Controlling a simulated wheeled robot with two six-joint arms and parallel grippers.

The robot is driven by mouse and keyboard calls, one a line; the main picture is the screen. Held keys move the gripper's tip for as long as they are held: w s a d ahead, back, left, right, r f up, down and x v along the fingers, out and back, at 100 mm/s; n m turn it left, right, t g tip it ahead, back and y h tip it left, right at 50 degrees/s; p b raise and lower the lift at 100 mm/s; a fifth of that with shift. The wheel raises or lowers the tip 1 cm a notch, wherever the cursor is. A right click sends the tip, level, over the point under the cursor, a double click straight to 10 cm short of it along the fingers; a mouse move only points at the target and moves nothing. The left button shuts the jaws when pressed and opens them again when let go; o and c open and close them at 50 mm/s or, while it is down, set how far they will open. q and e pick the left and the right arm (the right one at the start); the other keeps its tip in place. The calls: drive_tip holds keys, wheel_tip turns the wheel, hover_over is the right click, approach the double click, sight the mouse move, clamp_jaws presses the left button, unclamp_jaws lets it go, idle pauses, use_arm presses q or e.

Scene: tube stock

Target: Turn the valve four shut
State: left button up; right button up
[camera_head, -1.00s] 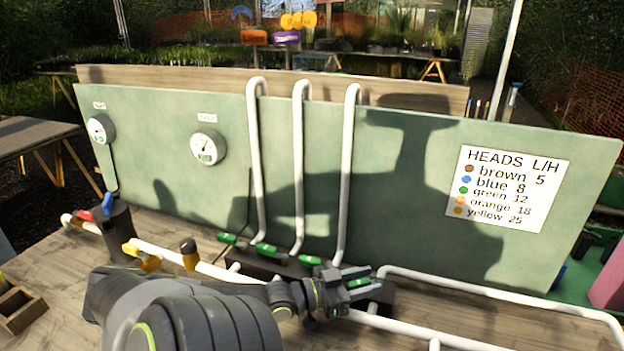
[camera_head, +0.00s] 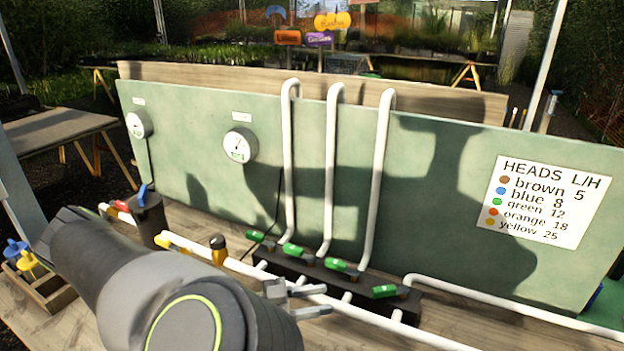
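A black manifold block (camera_head: 322,276) carries a row of green lever handles: the leftmost (camera_head: 259,237), the second (camera_head: 293,250), the third (camera_head: 343,268) and the rightmost, fourth one (camera_head: 386,291). The first three slope down to the right; the fourth lies at a different angle, tilting slightly up to the right. My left gripper (camera_head: 322,300) is open and empty, in front and to the left of the fourth handle, apart from it in the picture. My forearm hides part of the white pipe and bench. My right gripper is not in view.
White pipes (camera_head: 331,170) rise from the manifold over the green board (camera_head: 200,165). A white supply pipe (camera_head: 380,321) runs along the front. A brass-and-black fitting (camera_head: 218,249), dark canister (camera_head: 148,219) and wooden box (camera_head: 47,285) stand left. The sign (camera_head: 543,201) lists heads.

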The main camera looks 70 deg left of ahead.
use_arm(q)
drive_tip(key=shift+s, duration=0.35)
drive_tip(key=shift+c, duration=0.5)
